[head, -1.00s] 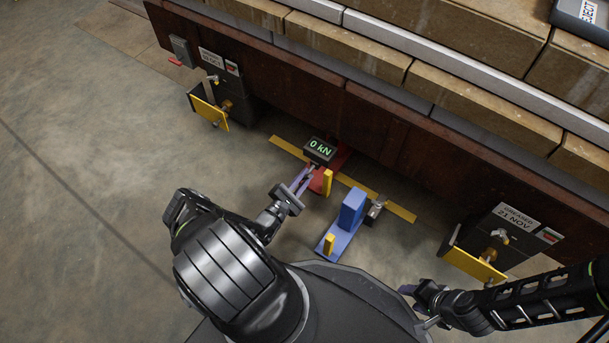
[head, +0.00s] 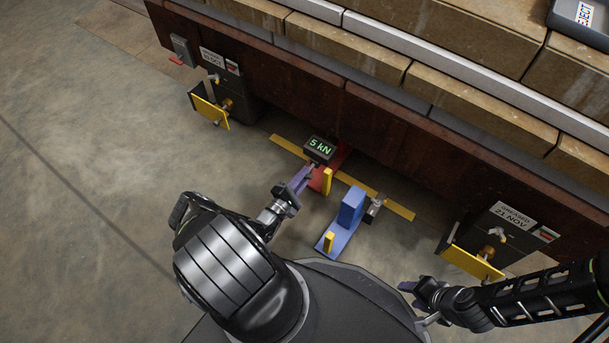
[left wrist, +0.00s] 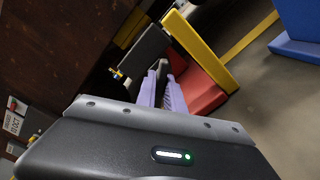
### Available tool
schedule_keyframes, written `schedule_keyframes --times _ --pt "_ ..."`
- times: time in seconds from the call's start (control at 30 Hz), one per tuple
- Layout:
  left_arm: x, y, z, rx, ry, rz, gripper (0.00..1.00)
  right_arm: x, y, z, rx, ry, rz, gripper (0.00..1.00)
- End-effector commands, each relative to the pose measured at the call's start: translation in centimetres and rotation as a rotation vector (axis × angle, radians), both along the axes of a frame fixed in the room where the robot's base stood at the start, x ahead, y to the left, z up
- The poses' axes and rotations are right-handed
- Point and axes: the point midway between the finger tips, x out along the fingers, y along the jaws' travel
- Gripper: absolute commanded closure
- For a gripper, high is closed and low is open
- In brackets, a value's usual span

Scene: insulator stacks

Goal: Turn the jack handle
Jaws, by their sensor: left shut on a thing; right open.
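A red jack (head: 321,182) with a yellow upright post stands on the floor at the edge of the dark red-brown structure. A black display box (head: 319,149) on it reads 5 kN in green. My left gripper (head: 304,178) is shut on the jack handle at the jack's near left side. In the left wrist view its purple fingers (left wrist: 164,92) close around the dark handle (left wrist: 161,73), with the red jack body (left wrist: 200,84) to the right. My right gripper (head: 409,288) is open and empty at the lower right, well away from the jack.
A blue stand (head: 351,207) with a yellow post sits just right of the jack. A yellow strip (head: 400,210) lies on the floor. Black units with yellow plates stand at left (head: 210,110) and right (head: 470,263). Floor at left is clear.

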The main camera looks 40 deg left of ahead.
Motion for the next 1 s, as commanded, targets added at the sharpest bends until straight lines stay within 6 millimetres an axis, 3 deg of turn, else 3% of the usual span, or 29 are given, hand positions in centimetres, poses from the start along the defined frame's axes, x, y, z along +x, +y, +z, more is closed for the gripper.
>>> schedule_keyframes --times 0.07,0.1,0.33,0.67,0.83,1.0 --pt "0.0 -0.1 -0.1 -0.001 0.002 -0.001 1.0 0.0 0.0 0.0 0.0 0.0 0.0 0.56" --pt "0.0 -0.1 -0.1 -0.001 0.002 -0.001 0.85 0.0 0.0 0.0 0.0 0.0 0.0 0.56" --pt "0.0 0.0 0.0 -0.002 0.001 0.0 0.66 0.0 0.0 0.0 0.0 0.0 0.0 0.56" --pt "-0.3 0.0 0.0 -0.002 0.001 0.0 0.65 0.0 0.0 0.1 0.0 0.0 0.0 0.56" --pt "-1.9 0.0 0.2 -0.003 0.001 0.003 0.65 -0.1 0.0 0.8 0.0 0.002 0.001 0.56" --pt "-4.8 0.0 0.2 -0.003 0.002 0.003 0.65 -0.2 0.0 1.6 0.001 0.005 0.003 0.56"
